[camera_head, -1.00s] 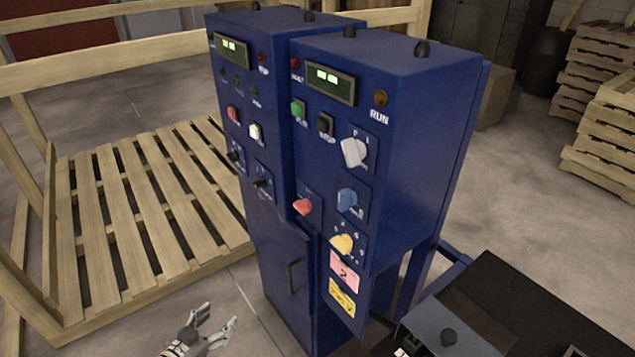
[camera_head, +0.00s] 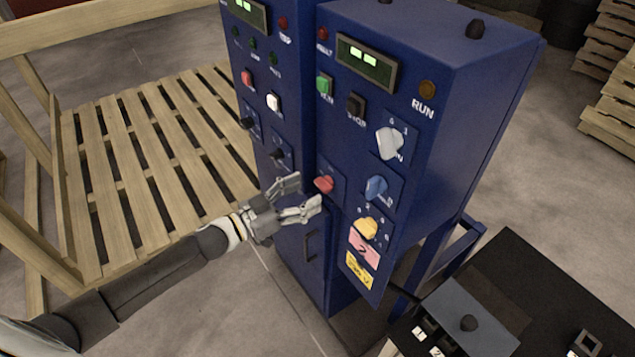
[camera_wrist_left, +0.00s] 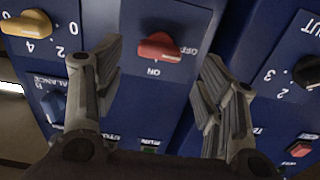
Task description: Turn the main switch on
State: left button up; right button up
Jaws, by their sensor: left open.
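The main switch is a red rotary knob (camera_head: 324,184) on the front of the blue cabinet (camera_head: 345,130). In the left wrist view the red knob (camera_wrist_left: 159,47) lies crosswise on a plate marked OFF and ON, with its narrow end toward OFF. My left gripper (camera_head: 306,194) is open just in front of the panel, to the left of and slightly below the knob. In the left wrist view the knob shows between and beyond the open fingers (camera_wrist_left: 160,85), apart from both. My right gripper is not in view.
White (camera_head: 388,142), blue (camera_head: 376,187) and yellow (camera_head: 367,228) knobs sit right of the red one. A door handle (camera_head: 310,246) is below. A black table (camera_head: 545,290) stands at the lower right, a wooden pallet (camera_head: 150,160) at the left.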

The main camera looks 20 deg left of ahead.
aim_at(319, 187)
pick_arm(q)
jog(key=x, duration=0.3)
jog(key=shift+w+d+r+p, duration=0.1)
jog(key=shift+w+d+p, duration=0.1)
jog(key=shift+p, duration=0.15)
jog(key=shift+w+d, duration=0.25)
jog(key=shift+w, duration=0.05)
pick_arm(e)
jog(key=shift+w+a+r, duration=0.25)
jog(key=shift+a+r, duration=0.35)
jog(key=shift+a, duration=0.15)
pick_arm(q)
jog(key=c, duration=1)
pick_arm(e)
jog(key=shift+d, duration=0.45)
